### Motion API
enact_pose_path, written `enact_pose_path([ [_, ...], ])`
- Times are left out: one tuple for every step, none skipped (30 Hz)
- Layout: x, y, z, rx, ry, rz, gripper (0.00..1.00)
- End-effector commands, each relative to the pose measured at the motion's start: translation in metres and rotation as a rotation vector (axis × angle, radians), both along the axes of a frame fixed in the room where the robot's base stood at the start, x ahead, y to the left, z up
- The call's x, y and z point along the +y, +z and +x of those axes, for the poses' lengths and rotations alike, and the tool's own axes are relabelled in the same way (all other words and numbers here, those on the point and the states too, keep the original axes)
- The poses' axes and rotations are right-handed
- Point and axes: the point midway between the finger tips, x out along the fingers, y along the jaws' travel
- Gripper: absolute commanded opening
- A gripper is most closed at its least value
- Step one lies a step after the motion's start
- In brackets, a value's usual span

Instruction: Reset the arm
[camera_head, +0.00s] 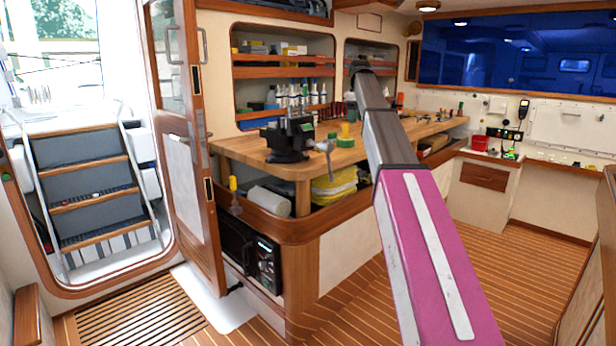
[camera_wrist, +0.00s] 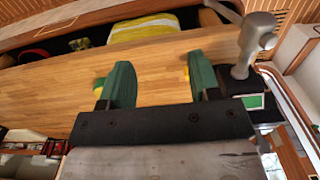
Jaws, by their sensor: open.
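My gripper (camera_wrist: 158,64) shows in the wrist view with its two green fingers spread apart. Nothing is between the fingers except a view of the bare wooden workbench top (camera_wrist: 150,88). In the head view my pink and grey arm reaches from the bottom right up across the workbench (camera_head: 235,149); my gripper cannot be made out there. A grey metal vise part (camera_wrist: 252,45) is close to the right finger in the wrist view. A small yellow thing is partly hidden behind that finger.
A black vise (camera_head: 288,138) stands on the bench's near left corner. Yellow cloths (camera_head: 335,186) lie on the shelf below. Bottles (camera_head: 293,95) line the back shelf. An open door (camera_head: 186,150) stands left. The wooden floor (camera_head: 535,245) at right is clear.

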Motion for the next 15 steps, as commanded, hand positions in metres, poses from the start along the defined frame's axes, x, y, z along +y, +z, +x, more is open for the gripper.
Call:
enact_pose_path([
  [0.0,-0.009,-0.002,0.001,-0.005,0.0,0.57],
  [0.0,-0.012,-0.003,0.001,-0.009,0.0,0.57],
  [0.0,-0.017,-0.004,0.001,-0.013,0.0,0.57],
  [0.0,-0.022,-0.005,0.001,-0.018,0.0,0.57],
  [0.0,-0.027,-0.006,0.001,-0.022,0.0,0.57],
  [0.0,-0.033,-0.007,0.0,-0.028,0.0,0.57],
  [0.0,-0.038,-0.008,0.001,-0.033,0.0,0.57],
  [0.0,-0.044,-0.009,0.001,-0.039,0.0,0.57],
  [0.0,-0.051,-0.011,0.001,-0.045,0.0,0.57],
  [0.0,-0.057,-0.013,0.001,-0.051,0.0,0.57],
  [0.0,-0.064,-0.015,0.001,-0.058,0.0,0.57],
  [0.0,-0.074,-0.017,0.001,-0.068,0.0,0.57],
  [0.0,-0.081,-0.019,0.001,-0.075,0.0,0.57],
  [0.0,-0.089,-0.021,0.001,-0.082,0.0,0.57],
  [0.0,-0.1,-0.024,0.001,-0.094,0.0,0.57],
])
